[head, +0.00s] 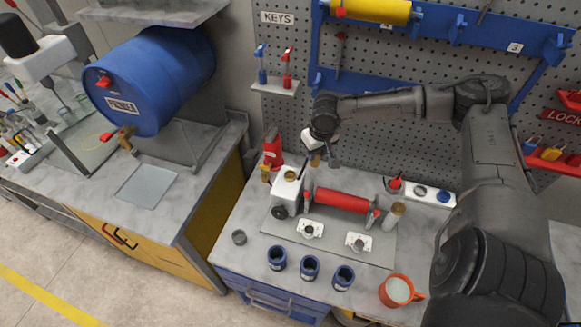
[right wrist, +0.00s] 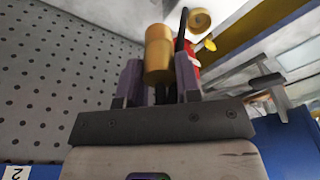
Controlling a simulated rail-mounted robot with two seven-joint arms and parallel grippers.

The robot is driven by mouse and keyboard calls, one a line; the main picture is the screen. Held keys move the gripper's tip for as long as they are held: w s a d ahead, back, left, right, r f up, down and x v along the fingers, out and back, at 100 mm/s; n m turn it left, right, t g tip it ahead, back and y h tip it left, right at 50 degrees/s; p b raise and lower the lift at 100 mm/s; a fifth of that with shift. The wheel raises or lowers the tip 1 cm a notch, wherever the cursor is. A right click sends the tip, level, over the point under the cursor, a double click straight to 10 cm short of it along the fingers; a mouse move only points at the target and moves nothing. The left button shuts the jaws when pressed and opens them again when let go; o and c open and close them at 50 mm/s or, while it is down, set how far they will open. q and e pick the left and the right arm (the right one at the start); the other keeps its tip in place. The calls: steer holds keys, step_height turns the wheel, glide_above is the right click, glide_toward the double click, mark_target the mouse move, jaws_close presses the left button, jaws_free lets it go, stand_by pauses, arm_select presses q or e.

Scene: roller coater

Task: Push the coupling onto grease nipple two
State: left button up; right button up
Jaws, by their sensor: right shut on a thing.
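My right gripper (head: 322,153) is above the back of the middle bench, near the white block with a brass-coloured top (head: 290,174). In the right wrist view its jaws (right wrist: 158,82) are shut on a brass cylindrical coupling (right wrist: 158,52). The coupling also shows small and brownish in the head view (head: 315,160), held above the bench. A dark rod or hose (right wrist: 182,32) shows beside it. A second brass ring (right wrist: 200,20) lies beyond, apart from the coupling. I cannot tell which fitting is grease nipple two. My left gripper is not in view.
A red roller (head: 341,200) lies in front of the gripper, with two white plates (head: 310,229) (head: 358,242) before it. Several blue cups (head: 310,266) and an orange mug (head: 398,291) stand at the front. A red object (head: 272,150) stands left of the gripper. The pegboard (head: 400,140) is behind.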

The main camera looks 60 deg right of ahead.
steer(key=w+f, duration=0.1)
steer(key=w, duration=0.1)
steer(key=w+a+f, duration=0.1)
steer(key=w+f, duration=0.1)
steer(key=w, duration=0.1)
steer(key=w+a+f, duration=0.1)
steer(key=w, duration=0.1)
steer(key=shift+w+a+f+p, duration=0.25)
steer(key=shift+w+f+p, duration=0.05)
steer(key=shift+w+p, duration=0.05)
steer(key=shift+f, duration=2)
steer(key=shift+f+p, duration=0.15)
steer(key=shift+p, duration=0.15)
steer(key=o, duration=1)
steer(key=shift+c, duration=0.2)
